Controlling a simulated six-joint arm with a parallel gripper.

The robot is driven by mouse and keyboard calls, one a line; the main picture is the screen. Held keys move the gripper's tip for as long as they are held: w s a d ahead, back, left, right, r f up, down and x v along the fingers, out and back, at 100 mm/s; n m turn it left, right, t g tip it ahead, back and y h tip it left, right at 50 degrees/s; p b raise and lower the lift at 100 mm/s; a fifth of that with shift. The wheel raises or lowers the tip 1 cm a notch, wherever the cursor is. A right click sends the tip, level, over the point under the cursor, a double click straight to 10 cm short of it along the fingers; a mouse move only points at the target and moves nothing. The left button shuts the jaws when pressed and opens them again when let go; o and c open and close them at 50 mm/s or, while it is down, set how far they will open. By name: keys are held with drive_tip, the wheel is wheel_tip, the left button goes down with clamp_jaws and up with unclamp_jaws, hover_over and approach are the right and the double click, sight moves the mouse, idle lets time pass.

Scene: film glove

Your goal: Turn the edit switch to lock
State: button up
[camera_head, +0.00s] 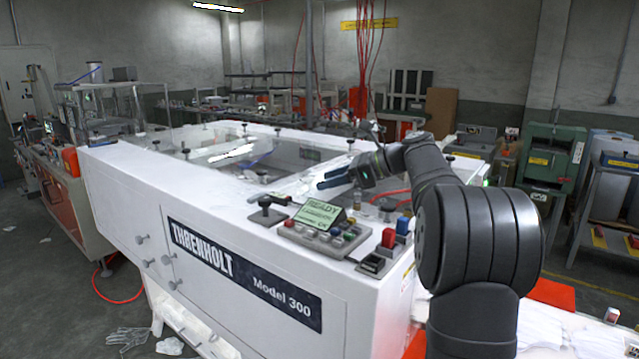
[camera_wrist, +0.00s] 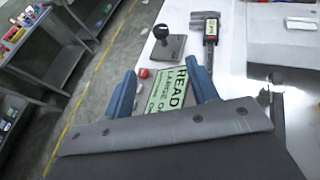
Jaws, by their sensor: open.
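I cannot make out which control is the edit switch, as no label for it is readable. A grey control panel (camera_head: 318,238) with several coloured buttons sits on the white machine's near corner. Its green READY screen (camera_head: 320,213) stands behind the buttons. The screen also shows in the wrist view (camera_wrist: 167,92), between my fingers. A small dark box (camera_head: 371,264) sits right of the panel, at the front edge. My gripper (camera_head: 326,178) is open and empty, above the machine top behind the panel. Its blue fingers (camera_wrist: 160,66) point ahead in the wrist view.
A black-knobbed lever on a plate (camera_head: 266,211) stands left of the panel. A red block (camera_head: 388,238) and a blue block (camera_head: 403,225) stand at the right. Several black knobs and red cables are near the arm.

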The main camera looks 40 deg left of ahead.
sight(260, 205)
drive_tip(key=shift+c, duration=0.2)
